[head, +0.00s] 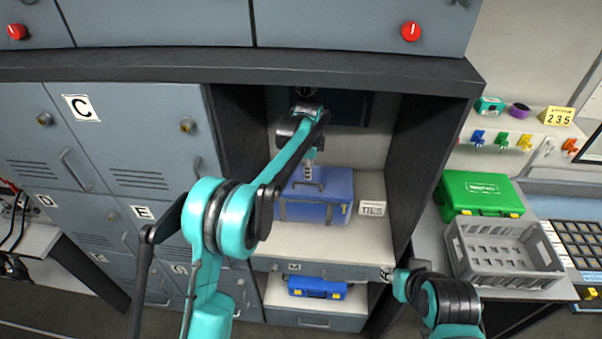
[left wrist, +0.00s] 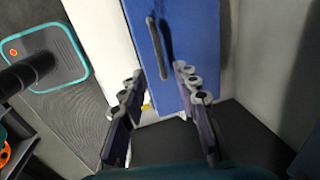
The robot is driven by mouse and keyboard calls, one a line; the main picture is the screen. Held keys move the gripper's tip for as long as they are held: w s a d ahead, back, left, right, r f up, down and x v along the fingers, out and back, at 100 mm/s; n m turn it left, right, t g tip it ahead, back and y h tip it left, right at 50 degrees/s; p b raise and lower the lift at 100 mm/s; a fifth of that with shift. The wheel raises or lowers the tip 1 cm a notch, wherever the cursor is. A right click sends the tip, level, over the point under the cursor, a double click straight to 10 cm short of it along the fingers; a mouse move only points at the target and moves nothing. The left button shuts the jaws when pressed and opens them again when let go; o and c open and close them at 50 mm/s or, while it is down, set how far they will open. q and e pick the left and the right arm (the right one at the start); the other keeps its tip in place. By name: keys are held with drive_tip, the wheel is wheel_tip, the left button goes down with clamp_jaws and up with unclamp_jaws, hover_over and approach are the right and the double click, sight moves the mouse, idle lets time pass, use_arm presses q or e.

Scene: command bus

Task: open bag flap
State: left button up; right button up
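The blue bag (head: 326,211) stands on the shelf of the open cabinet bay, with darker straps on its front and a grey handle at its top. My left gripper (head: 308,178) points down at the bag's upper part and covers some of it. In the left wrist view, the left gripper (left wrist: 160,88) is open, its two fingers apart with nothing held between them. The blue bag (left wrist: 200,45) with its dark handle (left wrist: 158,48) lies just beyond the fingertips. Contact cannot be made out.
A small sign (head: 372,208) stands right of the bag. A dark side wall (head: 420,160) and upper ledge (head: 400,78) frame the bay. A blue case (head: 317,288) lies on the lower shelf. A green case (head: 482,194) and a grey crate (head: 505,256) are at the right.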

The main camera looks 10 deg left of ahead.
sight(309, 183)
use_arm(q)
drive_tip(key=f, duration=0.3)
drive_tip(key=w+f, duration=0.1)
drive_tip(key=f, duration=0.2)
drive_tip(key=shift+w+f, duration=0.15)
drive_tip(key=shift+f, duration=0.2)
drive_tip(key=shift+d, duration=0.1)
clamp_jaws()
